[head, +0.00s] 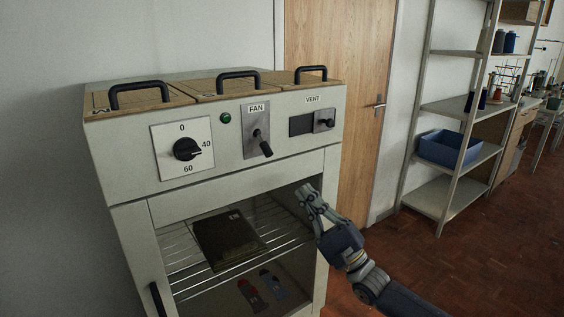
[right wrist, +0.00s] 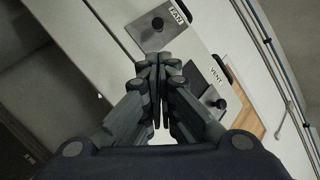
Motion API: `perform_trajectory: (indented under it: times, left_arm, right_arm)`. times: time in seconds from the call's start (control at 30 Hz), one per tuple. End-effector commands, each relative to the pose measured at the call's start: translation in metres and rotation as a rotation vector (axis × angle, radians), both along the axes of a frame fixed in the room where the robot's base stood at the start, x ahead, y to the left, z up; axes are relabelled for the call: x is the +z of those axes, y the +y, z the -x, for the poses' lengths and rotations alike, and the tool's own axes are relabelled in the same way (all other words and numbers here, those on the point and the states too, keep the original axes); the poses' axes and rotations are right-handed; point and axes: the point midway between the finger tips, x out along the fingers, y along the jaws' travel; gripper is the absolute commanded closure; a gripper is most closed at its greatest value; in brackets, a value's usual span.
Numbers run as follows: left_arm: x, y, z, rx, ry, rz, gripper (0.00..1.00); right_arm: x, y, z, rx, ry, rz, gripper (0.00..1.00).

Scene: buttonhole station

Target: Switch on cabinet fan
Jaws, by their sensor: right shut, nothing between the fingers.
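The cabinet (head: 230,175) has a front panel with a metal plate marked FAN. The fan switch (head: 261,141) on it is a black-tipped lever that tilts down and slightly right. In the right wrist view the fan switch (right wrist: 158,24) is beyond my fingertips, near the top. My right gripper (head: 309,191) is shut and empty, below and to the right of the switch, before the right side of the cabinet's opening. In the right wrist view the fingertips of my right gripper (right wrist: 160,62) are together, apart from the switch. My left gripper is not in view.
A green lamp (head: 226,118) and a round dial (head: 187,149) are left of the switch. The vent slider (head: 324,121) is to its right. Black handles (head: 139,95) stand on top. A dark box (head: 228,238) lies on the wire rack inside. Shelving (head: 455,108) stands at right.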

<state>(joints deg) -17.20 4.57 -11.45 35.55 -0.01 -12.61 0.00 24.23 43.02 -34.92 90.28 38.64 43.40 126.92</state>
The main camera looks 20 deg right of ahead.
Motion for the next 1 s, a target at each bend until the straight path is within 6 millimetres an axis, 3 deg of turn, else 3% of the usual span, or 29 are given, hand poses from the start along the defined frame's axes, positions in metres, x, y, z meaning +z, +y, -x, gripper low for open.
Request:
perform_trajectory:
  times: [0.27,0.63,1.0]
  left_arm:
    - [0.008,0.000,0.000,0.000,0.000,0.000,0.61]
    - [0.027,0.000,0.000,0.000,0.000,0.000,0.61]
    - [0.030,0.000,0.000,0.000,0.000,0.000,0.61]
  right_arm:
    - [0.017,0.009,-0.013,-0.001,-0.003,0.000,1.00]
    - [0.058,0.035,-0.053,-0.002,-0.001,0.000,1.00]
    - [0.066,0.041,-0.063,-0.003,0.002,0.002,1.00]
